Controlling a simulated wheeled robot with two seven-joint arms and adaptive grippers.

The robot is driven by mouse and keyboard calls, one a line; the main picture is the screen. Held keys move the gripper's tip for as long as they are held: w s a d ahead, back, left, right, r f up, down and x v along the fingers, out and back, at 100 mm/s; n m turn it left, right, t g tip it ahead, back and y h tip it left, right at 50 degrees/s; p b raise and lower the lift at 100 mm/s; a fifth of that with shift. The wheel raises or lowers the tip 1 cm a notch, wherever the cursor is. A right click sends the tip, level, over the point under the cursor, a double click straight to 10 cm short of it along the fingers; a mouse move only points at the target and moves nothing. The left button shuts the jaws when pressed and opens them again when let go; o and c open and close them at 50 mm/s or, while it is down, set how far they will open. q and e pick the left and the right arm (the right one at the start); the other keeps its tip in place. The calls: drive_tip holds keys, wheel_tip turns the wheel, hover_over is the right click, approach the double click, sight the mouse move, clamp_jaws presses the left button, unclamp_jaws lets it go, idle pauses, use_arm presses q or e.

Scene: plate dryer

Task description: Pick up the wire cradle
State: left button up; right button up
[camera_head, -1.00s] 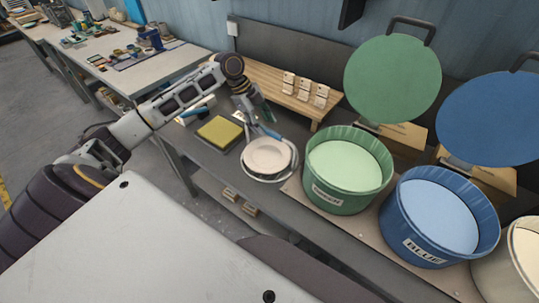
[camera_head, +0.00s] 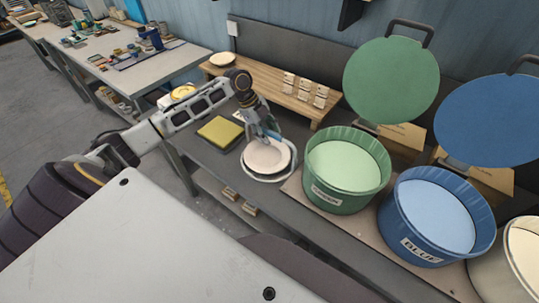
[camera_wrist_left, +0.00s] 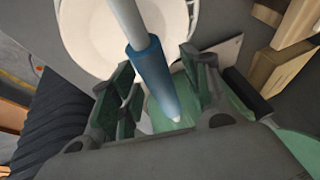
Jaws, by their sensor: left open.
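The wire cradle (camera_head: 270,180) stands on the grey bench, with a round pale plate (camera_head: 266,157) lying in it. Its upright handle has a blue grip. My left gripper (camera_head: 264,132) is above the cradle at the handle. In the left wrist view, the blue grip (camera_wrist_left: 152,82) passes between the two open fingers (camera_wrist_left: 160,92), which stand apart on either side of it. The plate (camera_wrist_left: 110,35) also shows beyond the fingers there. Contact between fingers and grip cannot be told. My right gripper is out of view.
A green tub (camera_head: 347,193) and a blue tub (camera_head: 427,235) stand to the right of the cradle, with round lids behind. A yellow pad (camera_head: 220,131) lies to the left. A wooden rack (camera_head: 268,82) with small tags stands behind.

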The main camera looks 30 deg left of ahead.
use_arm(q)
clamp_jaws()
drive_tip(key=shift+w+r, duration=0.1)
drive_tip(key=shift+r, duration=0.1)
drive_tip(key=shift+r, duration=0.45)
drive_tip(key=shift+r+b, duration=0.6)
drive_tip(key=shift+r, duration=3.85)
drive_tip(key=shift+f, duration=0.1)
